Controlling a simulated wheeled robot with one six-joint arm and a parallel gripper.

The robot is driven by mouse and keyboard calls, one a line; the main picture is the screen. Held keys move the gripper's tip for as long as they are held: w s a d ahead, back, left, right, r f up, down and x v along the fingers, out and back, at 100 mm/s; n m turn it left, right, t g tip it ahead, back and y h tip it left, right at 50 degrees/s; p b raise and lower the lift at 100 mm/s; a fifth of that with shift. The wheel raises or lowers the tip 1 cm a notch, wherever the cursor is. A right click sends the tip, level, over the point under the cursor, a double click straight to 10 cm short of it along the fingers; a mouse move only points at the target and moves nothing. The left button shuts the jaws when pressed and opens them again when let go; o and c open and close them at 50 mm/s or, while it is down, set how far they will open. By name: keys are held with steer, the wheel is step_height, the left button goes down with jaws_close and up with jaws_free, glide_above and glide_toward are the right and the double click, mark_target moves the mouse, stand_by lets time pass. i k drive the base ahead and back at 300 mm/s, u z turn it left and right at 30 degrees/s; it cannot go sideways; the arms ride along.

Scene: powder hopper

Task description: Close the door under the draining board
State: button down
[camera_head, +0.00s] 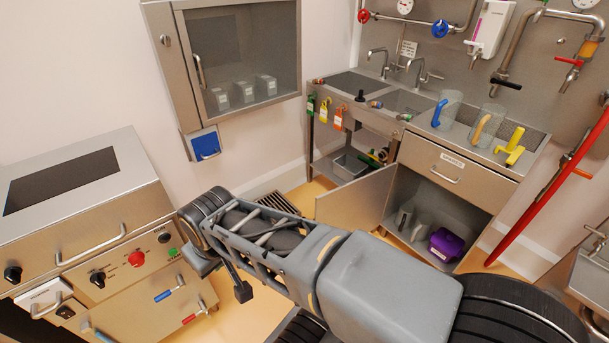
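The door (354,199) under the draining board (482,134) is a plain metal panel. It stands open, swung out to the left of the cupboard opening, at a wide angle to the unit's front. Inside the open cupboard (437,213) are a purple container (446,244) and pale grey containers (404,217). My arm crosses the lower middle of the picture, in front of and left of the door, apparently apart from it. A dark piece below the arm may be part of my gripper (243,290); the fingers cannot be made out, and the rest is hidden behind the arm.
A drawer (457,173) above the cupboard is shut. Clear jugs and a yellow tool (511,148) stand on the board. A red pole (548,194) leans at the right. A control cabinet (98,227) fills the left. A floor grate (278,202) lies left of the door.

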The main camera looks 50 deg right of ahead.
mark_target(360, 203)
steer(key=z, duration=0.3)
steer(key=i, duration=0.9)
steer(key=z, duration=1.4)
steer(key=i, duration=0.7)
steer(key=z, duration=0.7)
